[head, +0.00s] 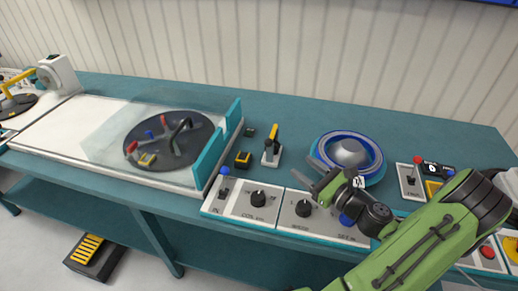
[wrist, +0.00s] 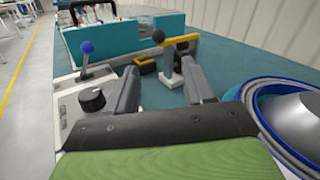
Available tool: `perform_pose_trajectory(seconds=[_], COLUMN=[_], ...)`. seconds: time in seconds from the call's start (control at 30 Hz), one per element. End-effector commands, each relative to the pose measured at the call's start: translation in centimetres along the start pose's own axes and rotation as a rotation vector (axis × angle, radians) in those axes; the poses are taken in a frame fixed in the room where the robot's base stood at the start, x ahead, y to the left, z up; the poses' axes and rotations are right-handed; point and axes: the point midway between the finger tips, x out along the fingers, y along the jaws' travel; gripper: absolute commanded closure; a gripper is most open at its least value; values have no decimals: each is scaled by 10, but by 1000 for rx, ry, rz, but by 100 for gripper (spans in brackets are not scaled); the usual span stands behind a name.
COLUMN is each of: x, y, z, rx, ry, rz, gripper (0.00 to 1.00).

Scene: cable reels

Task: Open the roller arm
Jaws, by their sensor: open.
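My gripper (head: 309,172) is open and empty, to the right of and nearer than the post. In the wrist view my gripper (wrist: 162,80) has its fingers apart, with the post beyond them, not touching it.
A blue-rimmed reel (head: 348,152) lies right of my gripper. Control panels with a blue-knobbed lever (head: 224,172) and black dials (head: 258,198) line the front edge. A yellow-and-black block (head: 243,159) and teal uprights (head: 210,157) stand left of the post. Bench behind is clear.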

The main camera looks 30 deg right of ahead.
Motion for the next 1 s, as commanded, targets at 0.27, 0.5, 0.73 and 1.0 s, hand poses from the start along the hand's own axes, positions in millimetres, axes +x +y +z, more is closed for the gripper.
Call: perform_pose_trajectory(seconds=[0.27,0.5,0.73,1.0], x=[66,124,151,152], y=[4,4,4,3], z=[0,1,2,2], rx=[-10,-11,-8,-7], ry=[0,-1,1,3], rz=[14,13,10,9], gripper=[47,47,47,50])
